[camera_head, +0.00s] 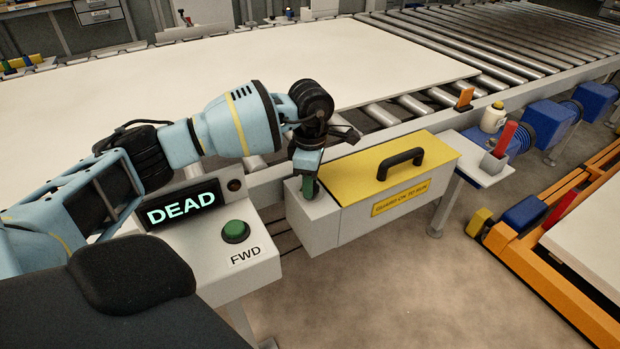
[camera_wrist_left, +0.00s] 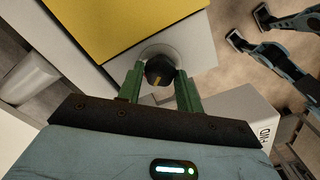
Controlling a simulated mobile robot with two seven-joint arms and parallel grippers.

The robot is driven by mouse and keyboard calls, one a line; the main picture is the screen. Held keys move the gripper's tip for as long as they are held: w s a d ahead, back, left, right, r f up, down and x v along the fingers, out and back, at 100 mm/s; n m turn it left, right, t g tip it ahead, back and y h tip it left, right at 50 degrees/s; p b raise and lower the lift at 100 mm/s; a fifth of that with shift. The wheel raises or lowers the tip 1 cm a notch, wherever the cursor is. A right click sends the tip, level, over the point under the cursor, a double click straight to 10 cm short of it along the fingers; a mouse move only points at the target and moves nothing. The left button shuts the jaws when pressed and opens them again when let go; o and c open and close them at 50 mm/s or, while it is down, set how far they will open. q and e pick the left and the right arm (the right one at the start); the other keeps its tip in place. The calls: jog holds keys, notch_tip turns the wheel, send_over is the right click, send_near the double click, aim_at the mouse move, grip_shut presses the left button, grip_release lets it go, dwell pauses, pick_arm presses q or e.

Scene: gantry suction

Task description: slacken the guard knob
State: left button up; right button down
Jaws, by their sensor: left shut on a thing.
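The guard knob (camera_wrist_left: 159,71) is a black round knob with a small yellowish mark, in the left wrist view. It sits on a pale round plate on top of the light grey housing beside the yellow guard cover. My left gripper (camera_wrist_left: 160,82) has its green fingers on both sides of the knob, shut on it. In the head view my left gripper (camera_head: 310,188) points down onto the left end of the housing and hides the knob. The yellow guard (camera_head: 405,170) has a black handle and a label reading "GUARD ON TO RUN".
A control box to the left has a display (camera_head: 181,209) reading "DEAD" and a green FWD button (camera_head: 235,231). A roller conveyor (camera_head: 480,50) carrying a large pale board (camera_head: 250,60) runs behind.

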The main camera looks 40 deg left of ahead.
pick_arm(q)
jog(key=n+p, duration=0.2)
jog(key=n, duration=0.1)
jog(key=shift+r+n, duration=0.2)
jog(key=shift+n, duration=0.1)
jog(key=shift+n+p, duration=0.8)
jog(key=shift+n, duration=0.1)
jog(key=shift+f+n+p, duration=0.1)
jog(key=shift+n+p, duration=0.2)
jog(key=shift+n, duration=0.2)
jog(key=o, duration=0.9)
jog(key=shift+o, duration=0.4)
jog(key=shift+f, duration=0.1)
